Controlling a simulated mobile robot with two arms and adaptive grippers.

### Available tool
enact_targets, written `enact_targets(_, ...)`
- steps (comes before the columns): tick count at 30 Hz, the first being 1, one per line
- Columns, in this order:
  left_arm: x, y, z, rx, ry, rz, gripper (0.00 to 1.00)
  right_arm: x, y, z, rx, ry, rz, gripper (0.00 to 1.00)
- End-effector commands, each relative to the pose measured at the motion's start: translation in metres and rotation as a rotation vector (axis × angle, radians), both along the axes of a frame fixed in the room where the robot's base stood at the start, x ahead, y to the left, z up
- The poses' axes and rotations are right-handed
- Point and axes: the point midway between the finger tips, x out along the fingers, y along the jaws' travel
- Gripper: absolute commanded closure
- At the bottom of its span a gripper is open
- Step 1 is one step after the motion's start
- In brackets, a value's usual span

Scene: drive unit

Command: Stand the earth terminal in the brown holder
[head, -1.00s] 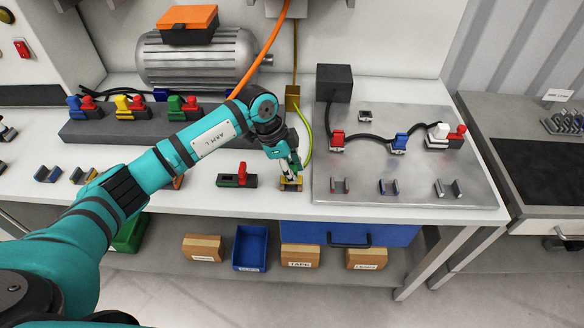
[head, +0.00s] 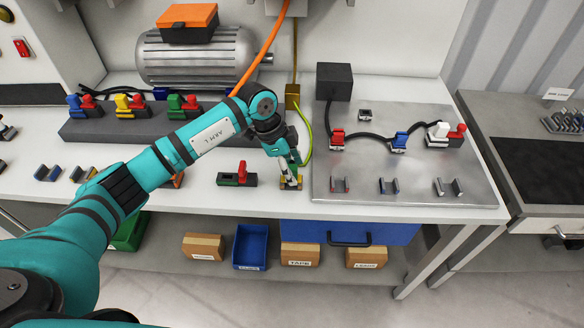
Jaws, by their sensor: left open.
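The brown holder (head: 299,187) is a small brownish-yellow clip near the front edge of the bench, left of the metal plate. My left gripper (head: 290,184) points down at it, open, with its pale fingertips at the two sides of the holder area. A green-yellow earth cable (head: 308,143) hangs from a brass box and curves down behind the gripper. The earth terminal at its end is mostly hidden by the gripper, so I cannot tell whether it is upright or seated in the holder. My right gripper is not in view.
A green block with a red lever (head: 237,179) stands just left of the holder. The metal plate (head: 330,192) to the right carries red, blue and white terminals and several empty clips. A dark rail (head: 80,131) with coloured terminals lies behind the arm.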

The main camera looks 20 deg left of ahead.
Motion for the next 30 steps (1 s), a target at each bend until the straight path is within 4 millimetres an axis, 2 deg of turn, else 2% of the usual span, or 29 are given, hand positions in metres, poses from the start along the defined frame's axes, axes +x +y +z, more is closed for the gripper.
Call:
enact_targets(15, -0.006, 0.031, 0.093, 0.000, -0.004, 0.001, 0.48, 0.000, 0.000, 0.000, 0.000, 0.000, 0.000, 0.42)
enact_targets(23, -0.008, 0.037, 0.114, -0.001, -0.001, 0.000, 0.48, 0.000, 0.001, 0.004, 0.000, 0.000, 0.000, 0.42)
enact_targets(30, -0.008, 0.037, 0.138, 0.000, -0.001, 0.000, 0.48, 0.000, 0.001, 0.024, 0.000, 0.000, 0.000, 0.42)
